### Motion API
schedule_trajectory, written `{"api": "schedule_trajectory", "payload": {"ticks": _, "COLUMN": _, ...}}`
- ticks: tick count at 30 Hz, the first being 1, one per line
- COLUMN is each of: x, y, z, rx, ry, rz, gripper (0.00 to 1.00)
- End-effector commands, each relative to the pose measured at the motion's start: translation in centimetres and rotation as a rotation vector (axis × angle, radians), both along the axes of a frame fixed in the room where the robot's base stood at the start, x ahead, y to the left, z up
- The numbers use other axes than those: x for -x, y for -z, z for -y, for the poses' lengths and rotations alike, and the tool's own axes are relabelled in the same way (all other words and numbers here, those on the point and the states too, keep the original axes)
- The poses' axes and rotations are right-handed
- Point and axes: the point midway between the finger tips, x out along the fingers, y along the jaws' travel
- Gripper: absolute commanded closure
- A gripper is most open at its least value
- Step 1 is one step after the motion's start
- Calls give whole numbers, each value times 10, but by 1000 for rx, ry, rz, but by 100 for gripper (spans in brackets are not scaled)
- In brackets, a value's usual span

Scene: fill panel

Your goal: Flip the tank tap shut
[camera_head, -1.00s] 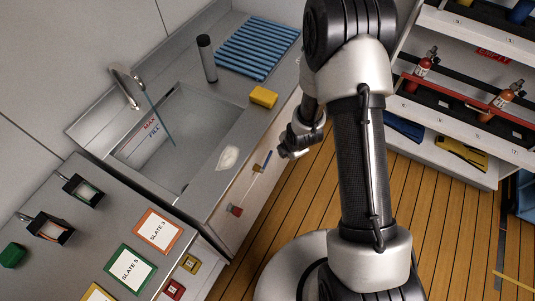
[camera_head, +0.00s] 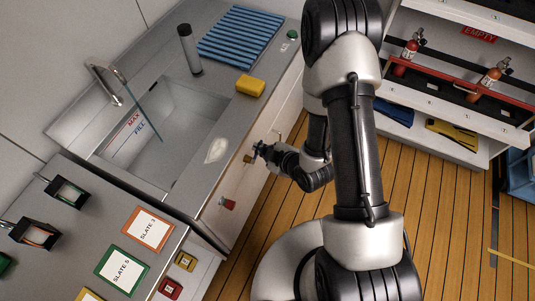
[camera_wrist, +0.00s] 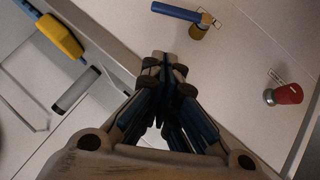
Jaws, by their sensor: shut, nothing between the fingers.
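The tank tap shows in the wrist view as a blue lever (camera_wrist: 177,12) on a brass body (camera_wrist: 198,30), fixed to the pale front panel with a small label beside it. In the head view its brass part (camera_head: 249,158) shows beside my gripper (camera_head: 258,149), and the blue lever is hidden or too small to make out. My gripper (camera_wrist: 164,62) is shut and empty, its fingertips together. In the wrist view the fingertips appear below and left of the tap, apart from it in the picture. I cannot tell the exact depth gap.
A red knob (camera_head: 227,204) sits on the same panel, also in the wrist view (camera_wrist: 288,94). Above are the sink (camera_head: 183,110), a yellow sponge (camera_head: 250,86), a dark cylinder (camera_head: 189,50) and a blue rack (camera_head: 240,36).

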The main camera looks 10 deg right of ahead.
Motion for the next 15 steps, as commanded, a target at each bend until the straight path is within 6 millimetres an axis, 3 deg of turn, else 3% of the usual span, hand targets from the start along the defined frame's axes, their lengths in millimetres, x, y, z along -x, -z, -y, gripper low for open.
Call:
{"api": "schedule_trajectory", "payload": {"ticks": 7, "x": -37, "y": 34, "z": -23, "rx": 0, "ry": -4, "rz": 3, "gripper": 100}}
{"api": "schedule_trajectory", "payload": {"ticks": 15, "x": -51, "y": 64, "z": -13, "rx": 1, "ry": 0, "rz": 0, "gripper": 100}}
